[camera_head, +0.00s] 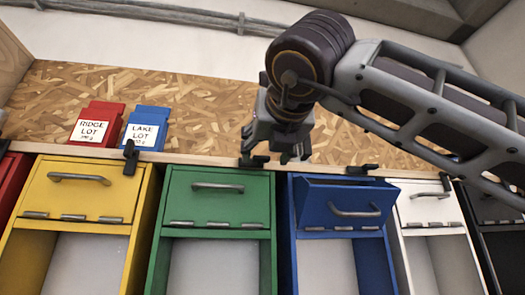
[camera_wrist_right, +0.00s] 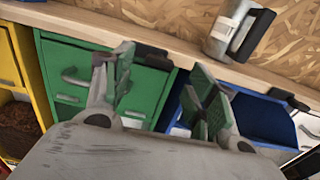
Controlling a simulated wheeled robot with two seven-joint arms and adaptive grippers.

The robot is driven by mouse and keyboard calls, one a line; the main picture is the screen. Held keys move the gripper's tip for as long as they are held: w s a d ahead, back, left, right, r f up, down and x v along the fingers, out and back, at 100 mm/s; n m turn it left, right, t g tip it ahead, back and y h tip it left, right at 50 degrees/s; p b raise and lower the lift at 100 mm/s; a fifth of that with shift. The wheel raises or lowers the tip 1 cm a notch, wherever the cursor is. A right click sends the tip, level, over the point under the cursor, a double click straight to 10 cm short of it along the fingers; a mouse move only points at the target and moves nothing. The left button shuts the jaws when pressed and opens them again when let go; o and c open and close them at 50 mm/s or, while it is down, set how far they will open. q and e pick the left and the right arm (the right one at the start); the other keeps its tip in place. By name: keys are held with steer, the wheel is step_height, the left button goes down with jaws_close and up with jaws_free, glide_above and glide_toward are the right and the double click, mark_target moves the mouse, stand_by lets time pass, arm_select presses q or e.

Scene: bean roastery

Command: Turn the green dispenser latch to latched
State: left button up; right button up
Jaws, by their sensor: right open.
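The green dispenser (camera_head: 219,207) stands between the yellow and blue ones, its front flap closed. Its black latch (camera_head: 256,162) is at the top edge, near the right corner, and appears to lie sideways. The latch also shows in the right wrist view (camera_wrist_right: 153,57), just beside the tip of one finger; I cannot tell whether they touch. My right gripper (camera_head: 273,157) is open and empty at the green dispenser's top right corner, partly covering the latch. In the right wrist view its fingers (camera_wrist_right: 160,70) are spread apart. My left gripper is not in view.
The yellow dispenser (camera_head: 80,188) has an upright latch (camera_head: 131,157). The blue dispenser's flap (camera_head: 345,203) tilts outward; its latch (camera_head: 361,170) lies sideways. A white dispenser (camera_head: 425,205) stands right.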

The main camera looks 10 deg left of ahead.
mark_target(263, 157)
steer(key=shift+p+x, duration=0.75)
steer(key=shift+x, duration=1.4)
steer(key=c, duration=1)
